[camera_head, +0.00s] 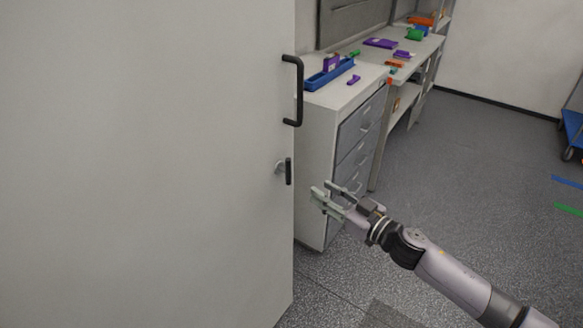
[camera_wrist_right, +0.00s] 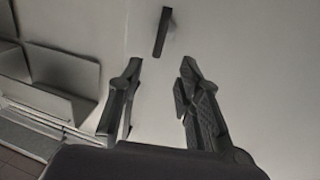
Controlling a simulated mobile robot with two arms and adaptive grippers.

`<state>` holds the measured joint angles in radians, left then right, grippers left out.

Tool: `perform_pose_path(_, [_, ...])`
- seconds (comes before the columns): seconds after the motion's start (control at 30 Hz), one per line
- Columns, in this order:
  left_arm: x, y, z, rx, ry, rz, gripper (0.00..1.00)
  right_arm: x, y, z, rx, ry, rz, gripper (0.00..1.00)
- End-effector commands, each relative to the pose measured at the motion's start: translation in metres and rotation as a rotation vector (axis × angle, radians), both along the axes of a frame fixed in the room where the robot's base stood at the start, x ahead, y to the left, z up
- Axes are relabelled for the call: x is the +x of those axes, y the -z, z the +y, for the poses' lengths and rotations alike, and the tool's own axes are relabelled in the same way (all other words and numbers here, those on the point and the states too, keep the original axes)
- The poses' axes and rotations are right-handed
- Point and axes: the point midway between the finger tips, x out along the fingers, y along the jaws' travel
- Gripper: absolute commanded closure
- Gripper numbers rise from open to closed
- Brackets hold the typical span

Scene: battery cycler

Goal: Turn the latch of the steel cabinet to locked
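The steel cabinet (camera_head: 150,160) fills the left of the head view as a large pale flat door. A black bar handle (camera_head: 298,90) is near the door's right edge. Below it is the latch (camera_head: 288,171), a small black lever standing upright on a round grey base. In the right wrist view the latch (camera_wrist_right: 163,32) shows ahead of the fingers, slightly tilted. My right gripper (camera_head: 322,197) is open and empty, a little to the right of and below the latch, apart from it. Its open fingers (camera_wrist_right: 158,85) also show in the wrist view. My left gripper is not in view.
A drawer unit (camera_head: 318,150) stands just behind the door's edge, close to my right gripper. A blue tray (camera_head: 330,75) and purple parts lie on top. A workbench (camera_head: 412,47) continues behind it. The grey floor (camera_head: 480,180) at right is open.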

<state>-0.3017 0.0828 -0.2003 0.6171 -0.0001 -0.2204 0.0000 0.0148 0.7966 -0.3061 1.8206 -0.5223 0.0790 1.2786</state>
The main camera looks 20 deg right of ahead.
Motion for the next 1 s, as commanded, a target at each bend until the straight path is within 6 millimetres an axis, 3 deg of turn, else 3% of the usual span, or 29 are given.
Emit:
perform_pose_path(0.53, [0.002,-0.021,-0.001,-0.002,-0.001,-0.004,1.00,0.091,-0.001,0.046,0.000,0.001,-0.001,0.67])
perform_pose_path(0.7, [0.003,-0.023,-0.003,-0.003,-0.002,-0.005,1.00,0.105,0.000,0.053,-0.001,0.001,0.000,0.67])
perform_pose_path(1.0, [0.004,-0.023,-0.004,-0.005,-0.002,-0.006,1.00,0.108,0.001,0.055,0.000,0.000,0.001,0.67])
